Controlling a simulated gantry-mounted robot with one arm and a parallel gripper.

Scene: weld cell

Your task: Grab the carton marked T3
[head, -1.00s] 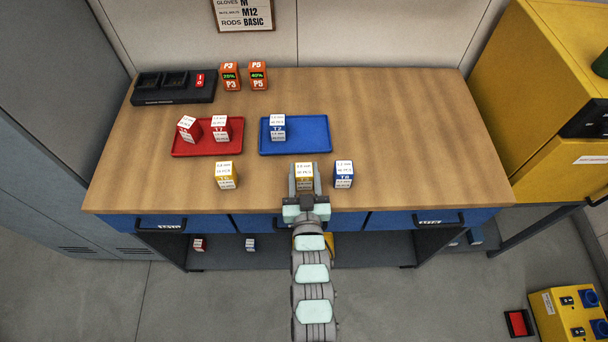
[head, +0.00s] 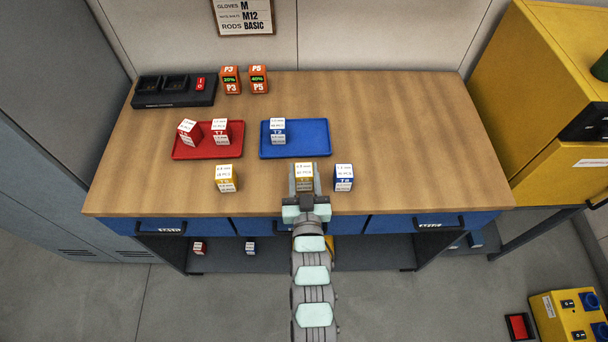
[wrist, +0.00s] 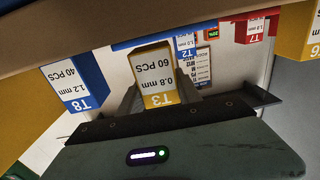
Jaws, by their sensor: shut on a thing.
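The yellow and white carton marked T3 (wrist: 155,75) is upside down in the wrist view, with "0.8 mm" and "60 PCS" on its white face. It also shows in the head view (head: 304,172), near the front edge of the bench. My gripper (head: 304,188) reaches it from the front, with one finger on each side, and is shut on it. The carton's lower part is hidden by my gripper in the head view. In the wrist view my gripper (wrist: 190,100) has its jaws at the carton's sides.
A blue T8 carton (head: 344,177) stands close on the right. Another yellow carton (head: 226,178) stands to the left. Behind are a red tray (head: 190,153) with two red cartons and a blue tray (head: 315,140) with the T2 carton. The bench's right side (head: 420,140) is clear.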

